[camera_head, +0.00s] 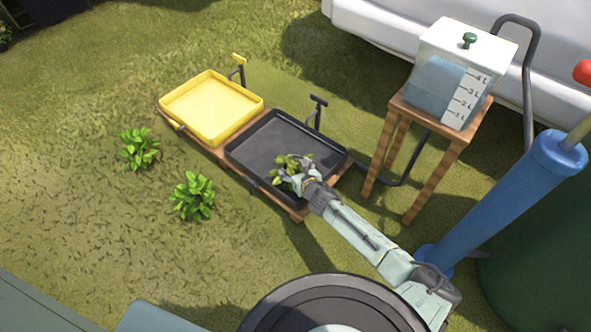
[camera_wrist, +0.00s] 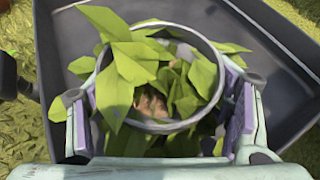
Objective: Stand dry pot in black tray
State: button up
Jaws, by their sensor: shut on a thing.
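The black tray (camera_head: 268,142) stands on a low wooden stand beside the yellow tray. My gripper (camera_head: 303,178) reaches over the front right part of the black tray. It is shut on a pot with green leaves (camera_head: 288,172). In the wrist view the pot's round rim (camera_wrist: 157,127) sits between the two fingers, with leaves spilling over it and brown soil inside. The black tray's wall and floor (camera_wrist: 280,75) show around the pot. Leaves and fingers hide the pot's base, so I cannot tell whether it touches the tray floor.
The yellow tray (camera_head: 212,103) is empty, to the left on the same wooden stand (camera_head: 205,147). Two green plants (camera_head: 193,197) grow on the grass at left. A water tank (camera_head: 455,75) stands on a wooden table at right, near a blue cylinder (camera_head: 500,200).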

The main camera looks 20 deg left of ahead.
jog(key=o, duration=1.4)
jog(key=shift+f, duration=0.1)
jog(key=shift+r, duration=0.25)
jog(key=p+v, duration=0.3)
jog(key=v, duration=0.9)
jog(key=shift+s+f, duration=0.1)
